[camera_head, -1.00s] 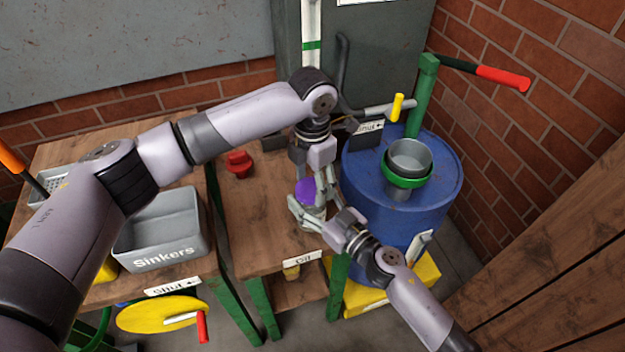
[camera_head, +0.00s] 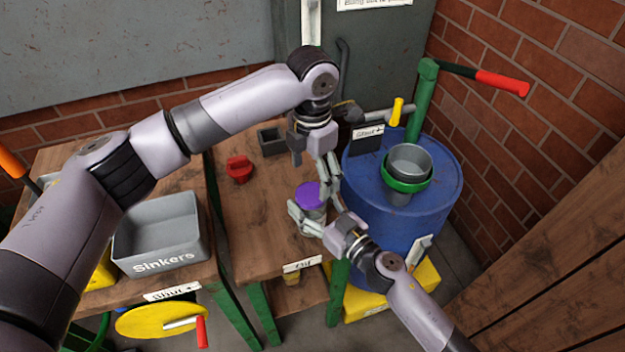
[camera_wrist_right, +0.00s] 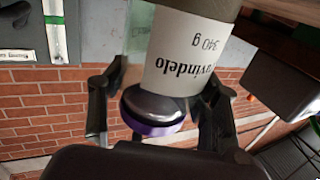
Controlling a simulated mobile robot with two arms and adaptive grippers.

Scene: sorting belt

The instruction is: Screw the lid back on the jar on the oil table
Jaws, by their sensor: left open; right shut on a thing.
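The jar (camera_head: 314,216) stands upright at the right part of the oil table (camera_head: 262,248). Its purple lid (camera_head: 309,194) covers its top in the head view; how tightly it sits cannot be told. The right wrist view shows the jar's pale printed label (camera_wrist_right: 190,58) close up and the purple-rimmed lid (camera_wrist_right: 152,112). My left gripper (camera_head: 311,160) is open above the lid, pointing down and apart from it. Its fingers partly overlap the right gripper's in the head view.
A red object (camera_head: 238,168) and a dark open box (camera_head: 271,141) stand on the oil table. A grey Sinkers bin (camera_head: 160,232) is on the left table. A blue drum (camera_head: 437,200) with a green-rimmed funnel (camera_head: 407,182) stands close to the right. The table's left front is clear.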

